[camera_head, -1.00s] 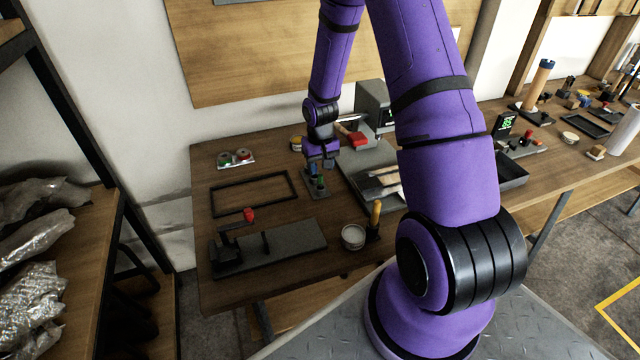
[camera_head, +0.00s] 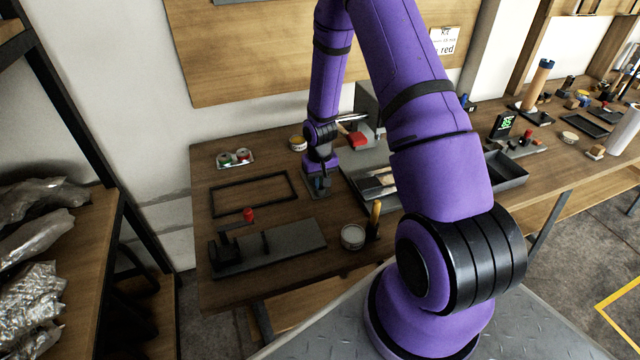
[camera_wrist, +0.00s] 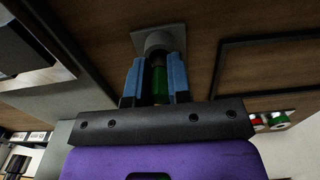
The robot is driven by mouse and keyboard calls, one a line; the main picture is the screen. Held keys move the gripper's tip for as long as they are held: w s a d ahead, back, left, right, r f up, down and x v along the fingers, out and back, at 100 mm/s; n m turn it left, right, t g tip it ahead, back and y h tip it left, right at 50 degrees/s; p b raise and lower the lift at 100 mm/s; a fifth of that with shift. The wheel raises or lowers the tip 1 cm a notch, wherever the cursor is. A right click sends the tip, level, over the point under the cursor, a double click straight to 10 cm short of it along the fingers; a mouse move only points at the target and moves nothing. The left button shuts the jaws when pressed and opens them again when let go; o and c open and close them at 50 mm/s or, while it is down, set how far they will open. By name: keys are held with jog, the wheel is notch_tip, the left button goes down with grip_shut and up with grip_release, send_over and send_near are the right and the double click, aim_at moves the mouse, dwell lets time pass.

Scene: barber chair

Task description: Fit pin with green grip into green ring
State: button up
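The pin with the green grip (camera_wrist: 159,82) stands in a grey round holder (camera_wrist: 158,38) on a square plate, seen in the wrist view. My gripper (camera_wrist: 158,78) points down over it, with its blue fingers on either side of the green grip. A dark gap shows beside the grip, so the fingers look open around it. In the head view my gripper (camera_head: 320,184) is low over the holder's plate (camera_head: 311,194) and hides the pin.
An empty black frame (camera_head: 252,193) lies left of my gripper.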

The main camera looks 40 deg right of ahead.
grip_shut()
